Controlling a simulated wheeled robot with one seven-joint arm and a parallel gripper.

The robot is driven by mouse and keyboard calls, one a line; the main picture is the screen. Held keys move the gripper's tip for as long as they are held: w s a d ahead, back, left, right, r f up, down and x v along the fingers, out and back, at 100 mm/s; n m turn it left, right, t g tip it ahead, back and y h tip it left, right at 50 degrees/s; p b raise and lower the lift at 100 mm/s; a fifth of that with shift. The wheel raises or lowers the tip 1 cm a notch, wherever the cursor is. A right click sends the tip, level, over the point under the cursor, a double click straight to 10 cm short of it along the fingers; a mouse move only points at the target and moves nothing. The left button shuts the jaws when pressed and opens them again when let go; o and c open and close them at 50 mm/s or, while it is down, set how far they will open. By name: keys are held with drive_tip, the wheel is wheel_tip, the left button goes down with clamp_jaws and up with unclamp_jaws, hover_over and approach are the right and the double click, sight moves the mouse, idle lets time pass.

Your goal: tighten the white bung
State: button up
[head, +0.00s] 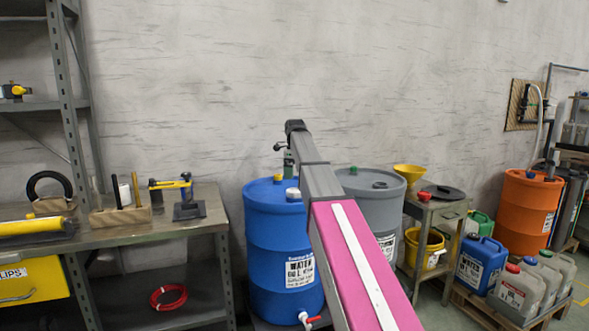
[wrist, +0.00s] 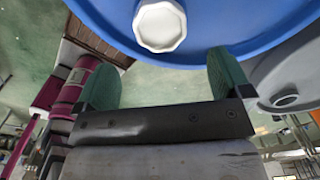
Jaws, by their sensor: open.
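The white bung (head: 293,194) sits on top of the blue drum (head: 270,235), near the lid's right edge. In the wrist view the white bung (wrist: 160,25) is a faceted cap on the blue lid (wrist: 215,22), cut by the top edge of the picture. My gripper (wrist: 162,75) has its two green fingers spread wide, with nothing between them. The bung lies beyond the fingertips, roughly in line with the gap. In the head view my gripper (head: 288,160) is small, above the drum top, partly hidden by my arm.
A grey drum (head: 385,187) stands close right of the blue one. A small metal stand (head: 437,212) with a yellow funnel is further right. A workbench (head: 110,235) with tools is at left. The wall is behind; the air above the drums looks clear.

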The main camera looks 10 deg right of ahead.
sight(295, 190)
drive_tip(key=shift+f, duration=4.15)
drive_tip(key=c, duration=1)
drive_tip(key=m, duration=0.3)
drive_tip(key=shift+m, duration=0.4)
drive_tip(key=m, duration=0.4)
drive_tip(key=shift+m, duration=0.4)
drive_tip(key=o, duration=0.9)
